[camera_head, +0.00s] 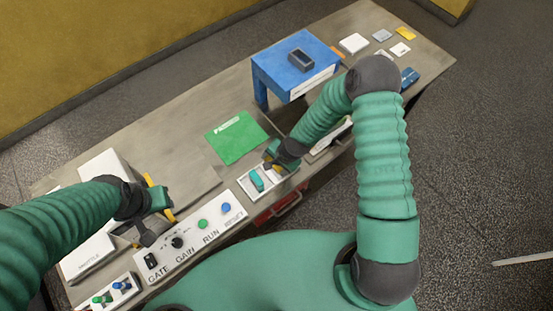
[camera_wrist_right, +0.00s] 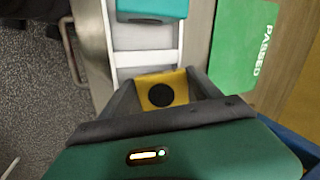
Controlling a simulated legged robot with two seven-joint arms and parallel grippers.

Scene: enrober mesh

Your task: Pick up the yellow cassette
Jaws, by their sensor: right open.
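The yellow cassette (camera_wrist_right: 162,90), with a black round spot on its face, sits in one compartment of a white two-part tray (camera_wrist_right: 146,57). In the right wrist view it lies between the two grey fingers of my right gripper (camera_wrist_right: 163,88), which is open. I cannot tell whether the fingers touch it. In the head view my right gripper (camera_head: 274,160) is over the tray's right part and mostly hides the cassette. A teal cassette (camera_head: 257,180) lies in the tray's other compartment. My left gripper (camera_head: 150,228) is above the left of the bench; its opening is unclear.
A green PASSED mat (camera_head: 236,138) lies beside the tray. A control panel (camera_head: 190,233) with knobs and buttons is to the left. A blue stand (camera_head: 283,66) with a dark device (camera_head: 301,59) on top rises behind. Several small flat pieces lie at the far right.

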